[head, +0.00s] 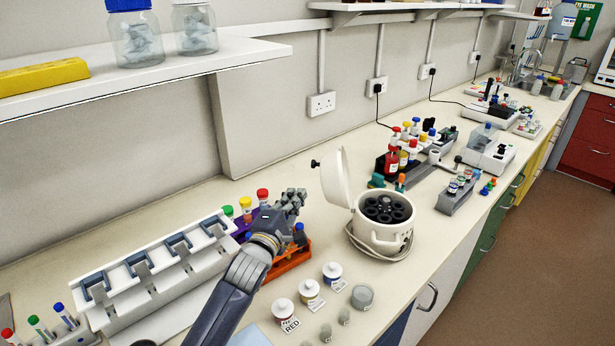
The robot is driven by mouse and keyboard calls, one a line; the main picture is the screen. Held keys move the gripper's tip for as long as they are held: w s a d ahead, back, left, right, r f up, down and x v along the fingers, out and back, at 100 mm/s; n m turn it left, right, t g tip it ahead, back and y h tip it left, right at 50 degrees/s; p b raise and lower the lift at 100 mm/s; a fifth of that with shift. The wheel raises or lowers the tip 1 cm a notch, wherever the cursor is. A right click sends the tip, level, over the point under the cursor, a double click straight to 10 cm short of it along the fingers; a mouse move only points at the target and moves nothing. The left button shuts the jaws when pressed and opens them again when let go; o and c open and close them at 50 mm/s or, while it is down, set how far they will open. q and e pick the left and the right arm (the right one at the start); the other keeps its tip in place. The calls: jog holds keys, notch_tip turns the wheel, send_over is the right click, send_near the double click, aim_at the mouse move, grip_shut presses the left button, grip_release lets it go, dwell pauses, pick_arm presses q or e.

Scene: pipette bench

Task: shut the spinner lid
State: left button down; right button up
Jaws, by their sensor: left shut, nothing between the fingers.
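The spinner (385,228) is a white, round pot on the bench, right of the picture's middle. Its lid (338,178) stands up, tilted back at the spinner's left rear, with a black knob on its outer side. The dark rotor (387,208) with several holes shows inside the open top. My left gripper (296,196) is shut and empty, left of the lid and apart from it, above the bench near the colored-cap tubes. My right gripper does not show.
An orange rack (289,262) lies under my left wrist. Several small jars, one a white jar (283,311), stand in front of the spinner. A white pipette stand (160,275) is at left. A grey rack (457,196) stands right of the spinner. A shelf (200,66) overhangs the left.

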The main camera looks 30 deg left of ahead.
pick_arm(q)
jog(key=w+a+p, duration=0.1)
jog(key=w+p, duration=0.1)
jog(key=w, duration=0.7)
jog(key=shift+r, duration=0.25)
jog(key=shift+w, duration=0.15)
